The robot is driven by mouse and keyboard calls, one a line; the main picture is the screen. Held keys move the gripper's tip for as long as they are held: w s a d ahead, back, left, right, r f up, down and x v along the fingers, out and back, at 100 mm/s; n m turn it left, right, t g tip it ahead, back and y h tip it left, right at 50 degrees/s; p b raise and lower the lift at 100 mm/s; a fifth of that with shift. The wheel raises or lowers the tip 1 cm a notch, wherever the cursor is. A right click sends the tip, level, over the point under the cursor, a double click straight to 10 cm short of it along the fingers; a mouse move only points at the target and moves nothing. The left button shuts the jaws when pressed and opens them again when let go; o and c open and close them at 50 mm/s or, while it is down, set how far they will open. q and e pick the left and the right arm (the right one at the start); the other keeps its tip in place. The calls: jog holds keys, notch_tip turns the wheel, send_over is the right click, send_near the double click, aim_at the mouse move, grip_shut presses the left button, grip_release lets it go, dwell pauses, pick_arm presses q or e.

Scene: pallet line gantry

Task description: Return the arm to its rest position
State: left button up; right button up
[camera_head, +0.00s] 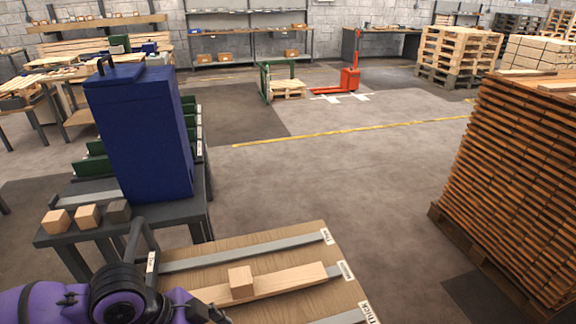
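My purple and black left arm comes in at the bottom left. Its gripper (218,316) is partly cut off by the lower edge, low over the wooden table (215,246), and its finger opening cannot be made out. A small wooden block (240,282) sits on a long pale plank (290,283) on that table, up and to the right of the gripper and apart from what shows of it. My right gripper is not in view.
Grey strips with white labels (327,236) cross the table. A tall blue cabinet (145,135) and several small blocks (87,216) stand on a dark bench to the left. A high stack of boards (515,185) rises at the right. The floor between is clear.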

pick_arm(q)
jog(key=s+d+f+n+t, duration=0.1)
jog(key=s+f+n, duration=0.5)
jog(key=s+f, duration=0.4)
jog(key=s+a+f+n+g+y, duration=0.1)
jog(key=s+a+n+y, duration=0.3)
jog(key=s, duration=0.5)
jog(key=s+a+f+n+g+y, duration=0.1)
jog(key=s+a+n, duration=0.4)
jog(key=s, duration=0.4)
jog(key=w+d+f+t+p, duration=0.1)
jog(key=w+f+t+p, duration=0.1)
jog(key=w, duration=0.4)
jog(key=w+d+f+m+t+p, duration=0.1)
jog(key=w+f+t, duration=0.3)
jog(key=w+t, duration=0.1)
jog(key=shift+w+d+t+h+p, duration=0.3)
jog(key=shift+w+t+p, duration=0.1)
jog(key=shift+w, duration=0.15)
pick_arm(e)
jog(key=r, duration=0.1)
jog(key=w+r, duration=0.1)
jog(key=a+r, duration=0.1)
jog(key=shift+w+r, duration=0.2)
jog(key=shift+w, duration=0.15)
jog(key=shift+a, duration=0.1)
